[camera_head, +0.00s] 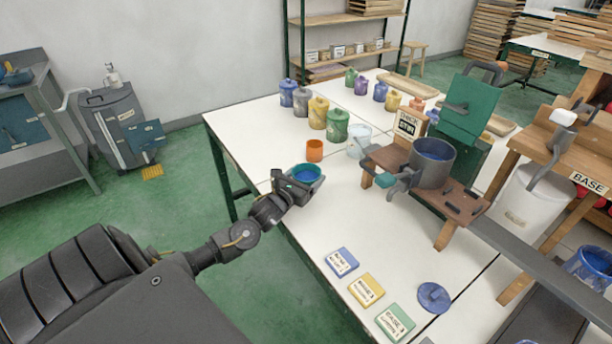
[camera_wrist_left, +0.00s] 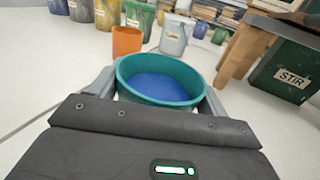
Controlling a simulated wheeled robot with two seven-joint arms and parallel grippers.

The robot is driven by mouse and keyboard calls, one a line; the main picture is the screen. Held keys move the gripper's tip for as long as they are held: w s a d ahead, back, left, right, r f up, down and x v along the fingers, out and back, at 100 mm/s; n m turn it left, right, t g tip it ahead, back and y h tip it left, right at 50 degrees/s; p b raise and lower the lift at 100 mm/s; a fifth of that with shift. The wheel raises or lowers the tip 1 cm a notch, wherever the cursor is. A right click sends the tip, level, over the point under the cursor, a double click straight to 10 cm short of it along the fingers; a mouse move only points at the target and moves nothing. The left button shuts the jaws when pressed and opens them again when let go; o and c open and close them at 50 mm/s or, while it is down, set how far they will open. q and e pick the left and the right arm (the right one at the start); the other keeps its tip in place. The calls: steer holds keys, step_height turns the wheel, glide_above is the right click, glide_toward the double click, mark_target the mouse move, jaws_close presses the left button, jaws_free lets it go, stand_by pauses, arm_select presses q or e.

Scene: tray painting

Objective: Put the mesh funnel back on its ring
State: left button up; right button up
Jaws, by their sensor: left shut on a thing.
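My left gripper (camera_head: 296,186) is shut on a round teal funnel (camera_head: 308,172) with a blue inside. It holds the funnel by opposite sides of its rim, open side up, over the left part of the white table. In the left wrist view the funnel (camera_wrist_left: 160,80) sits between the two grey fingers, and its underside is hidden. A wooden stand (camera_head: 385,158) to the right carries a grey pot (camera_head: 433,170) with blue inside. Grey fittings (camera_head: 402,183) stick out at the stand's left side. I cannot clearly make out the ring. My right gripper is not in view.
An orange cup (camera_head: 314,150) stands just behind the funnel, with a clear bucket (camera_head: 358,140) beyond it. Several coloured paint jugs (camera_head: 337,125) line the back. Labelled cards (camera_head: 342,262) and a blue lid (camera_head: 433,297) lie in front. The middle table is clear.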

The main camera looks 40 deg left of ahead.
arm_select(q)
steer(key=shift+f, duration=0.2)
steer(key=o, duration=1.1)
steer(key=shift+c, duration=0.2)
